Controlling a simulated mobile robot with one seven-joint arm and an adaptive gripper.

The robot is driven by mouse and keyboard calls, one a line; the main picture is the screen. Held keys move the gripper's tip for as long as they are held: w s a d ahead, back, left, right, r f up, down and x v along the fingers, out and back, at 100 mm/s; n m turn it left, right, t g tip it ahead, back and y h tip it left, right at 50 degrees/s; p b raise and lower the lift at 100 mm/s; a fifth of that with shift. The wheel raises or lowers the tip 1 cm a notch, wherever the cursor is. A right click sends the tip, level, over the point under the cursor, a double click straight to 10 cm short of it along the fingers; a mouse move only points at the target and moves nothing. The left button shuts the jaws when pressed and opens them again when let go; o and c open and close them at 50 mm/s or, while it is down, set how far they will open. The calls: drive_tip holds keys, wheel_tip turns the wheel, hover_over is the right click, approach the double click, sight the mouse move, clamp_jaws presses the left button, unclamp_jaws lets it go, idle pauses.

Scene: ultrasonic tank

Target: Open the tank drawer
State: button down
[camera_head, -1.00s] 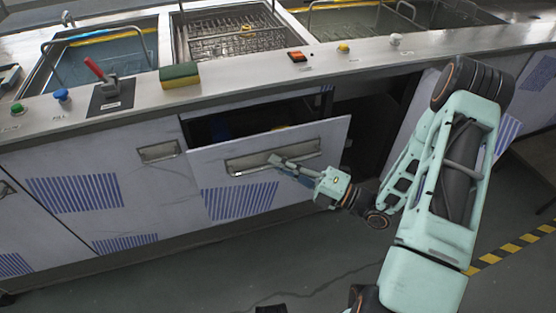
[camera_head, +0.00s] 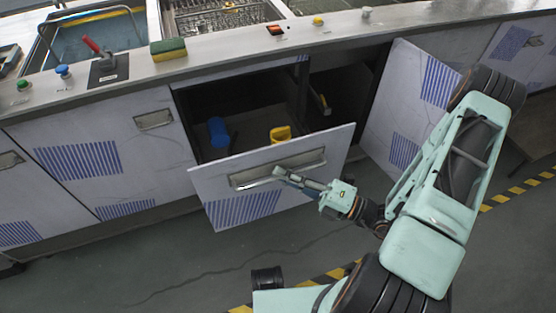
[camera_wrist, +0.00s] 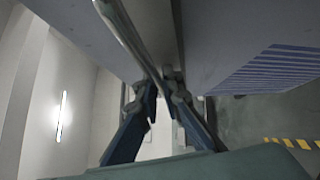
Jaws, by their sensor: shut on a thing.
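The tank drawer (camera_head: 235,206) is pulled out from the cabinet under the sinks, with its inside showing from above. Its front is pale, with a blue striped patch and a recessed bar handle (camera_head: 262,178). My gripper (camera_head: 281,174) is at the right part of that handle and is shut on it. In the wrist view the handle bar (camera_wrist: 125,35) runs down between the two fingertips of my gripper (camera_wrist: 163,85). A blue container (camera_head: 219,133) and a yellow object (camera_head: 281,133) show inside the drawer. The drawer's floor is mostly hidden by its front.
An open cabinet door (camera_head: 415,100) stands right of the drawer, behind my arm. The counter (camera_head: 215,48) above carries a sponge (camera_head: 168,49), a red lever (camera_head: 97,47) and several knobs. The floor in front (camera_head: 190,265) is clear, with yellow-black tape at right.

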drive_tip(key=shift+s+d, duration=0.2)
drive_tip(key=shift+s, duration=0.5)
drive_tip(key=shift+s+d, duration=0.2)
drive_tip(key=shift+s, duration=0.5)
drive_tip(key=c, duration=2.4)
unclamp_jaws()
drive_tip(key=v, duration=1.2)
drive_tip(key=shift+s, duration=0.1)
drive_tip(key=shift+r, duration=0.1)
